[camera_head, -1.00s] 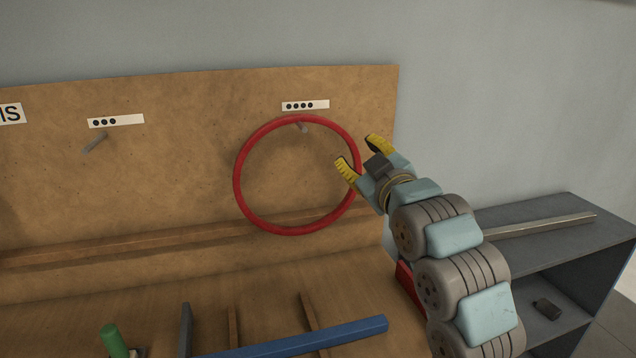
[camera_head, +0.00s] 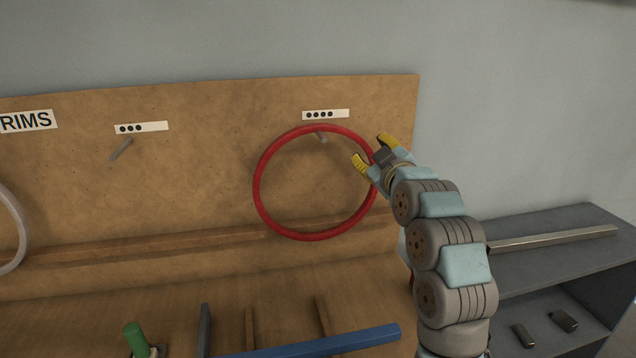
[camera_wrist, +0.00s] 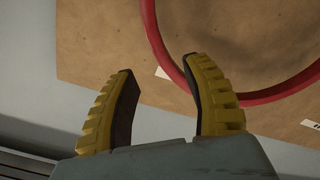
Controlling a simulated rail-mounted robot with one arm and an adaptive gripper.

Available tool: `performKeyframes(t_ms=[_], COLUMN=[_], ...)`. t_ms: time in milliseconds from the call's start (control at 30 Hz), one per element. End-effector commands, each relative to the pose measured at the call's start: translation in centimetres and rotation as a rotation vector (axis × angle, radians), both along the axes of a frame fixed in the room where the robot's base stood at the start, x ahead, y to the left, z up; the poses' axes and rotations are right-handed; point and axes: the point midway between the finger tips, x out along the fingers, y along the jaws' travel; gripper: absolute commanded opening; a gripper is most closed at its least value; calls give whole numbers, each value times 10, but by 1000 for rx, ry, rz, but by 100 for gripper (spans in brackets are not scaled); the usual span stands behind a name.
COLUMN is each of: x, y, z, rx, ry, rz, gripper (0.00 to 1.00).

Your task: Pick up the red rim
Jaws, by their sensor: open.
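The red rim (camera_head: 257,196) hangs on a peg (camera_head: 321,137) on the brown wooden board, below a label with several dots. My gripper (camera_head: 373,151) is open at the upper right part of the rim, with yellow fingertips close to it.
An empty peg (camera_head: 121,149) and part of a white rim (camera_head: 17,225) are on the board (camera_head: 200,115) to the left. A blue bar (camera_head: 330,342) and a green-handled item (camera_head: 134,336) lie below. A grey shelf (camera_head: 560,235) with a metal bar stands at the right.

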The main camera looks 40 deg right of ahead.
Motion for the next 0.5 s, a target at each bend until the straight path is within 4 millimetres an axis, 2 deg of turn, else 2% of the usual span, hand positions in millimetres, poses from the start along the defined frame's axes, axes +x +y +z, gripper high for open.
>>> performKeyframes(t_ms=[100, 367, 500], x=[11, 20, 31], y=[-4, -9, -11], z=[1, 0, 4], rx=[1, 1, 0], ry=[2, 3, 1], rz=[1, -1, 1], gripper=[49, 49, 49])
